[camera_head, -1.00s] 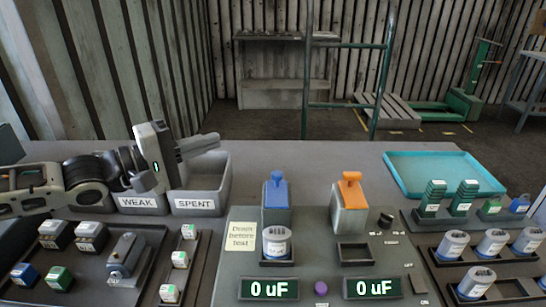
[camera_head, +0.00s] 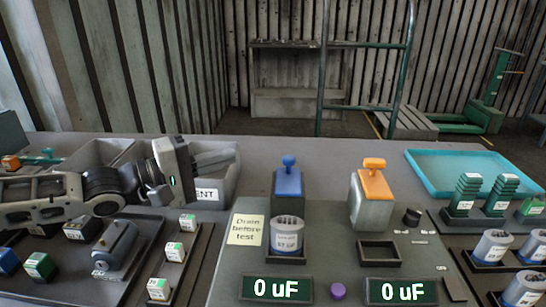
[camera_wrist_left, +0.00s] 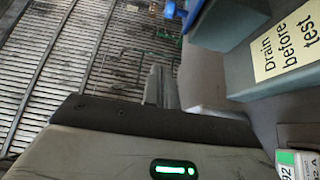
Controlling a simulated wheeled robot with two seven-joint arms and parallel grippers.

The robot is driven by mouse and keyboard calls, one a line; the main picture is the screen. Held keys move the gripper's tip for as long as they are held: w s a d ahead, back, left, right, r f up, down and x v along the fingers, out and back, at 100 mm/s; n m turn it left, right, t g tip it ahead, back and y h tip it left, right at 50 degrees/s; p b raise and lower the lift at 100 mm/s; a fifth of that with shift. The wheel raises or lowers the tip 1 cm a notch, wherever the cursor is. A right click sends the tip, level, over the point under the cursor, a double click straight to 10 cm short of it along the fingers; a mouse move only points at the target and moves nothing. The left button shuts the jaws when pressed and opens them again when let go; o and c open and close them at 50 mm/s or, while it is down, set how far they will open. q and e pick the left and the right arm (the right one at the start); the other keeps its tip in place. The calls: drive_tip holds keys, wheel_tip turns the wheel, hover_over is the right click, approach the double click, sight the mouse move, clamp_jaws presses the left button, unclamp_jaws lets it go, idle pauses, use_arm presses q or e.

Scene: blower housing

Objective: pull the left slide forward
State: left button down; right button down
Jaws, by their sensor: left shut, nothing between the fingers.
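The left slide is a blue block with a blue knob (camera_head: 288,182) at the back of the grey test panel (camera_head: 335,225). A white and blue capacitor (camera_head: 287,236) stands upright in the socket in front of it. An orange-knobbed slide (camera_head: 373,185) stands to its right. My left gripper (camera_head: 222,157) is shut and empty above the grey SPENT bin, left of the blue slide and apart from it. In the left wrist view its fingers (camera_wrist_left: 160,86) show together, with a blue part (camera_wrist_left: 228,20) at upper right. My right gripper is not in view.
A "Drain before test" note (camera_head: 247,230) lies on the panel's left. The SPENT bin (camera_head: 230,185) is under my left gripper. Small parts stand in trays at left; capacitors and a teal tray (camera_head: 470,173) are at right. Both displays read 0 uF.

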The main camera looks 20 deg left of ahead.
sight(289, 173)
use_arm(q)
drive_tip(key=w+d, duration=0.1)
drive_tip(key=d, duration=0.1)
drive_tip(key=w+d+p, duration=0.1)
drive_tip(key=w+d, duration=0.1)
drive_tip(key=d, duration=0.1)
drive_tip(key=w+d+p, duration=0.1)
drive_tip(key=w+d, duration=0.1)
drive_tip(key=d, duration=0.1)
drive_tip(key=shift+s+d+p, duration=0.2)
drive_tip(key=shift+s+p, duration=0.1)
drive_tip(key=shift+s, duration=0.1)
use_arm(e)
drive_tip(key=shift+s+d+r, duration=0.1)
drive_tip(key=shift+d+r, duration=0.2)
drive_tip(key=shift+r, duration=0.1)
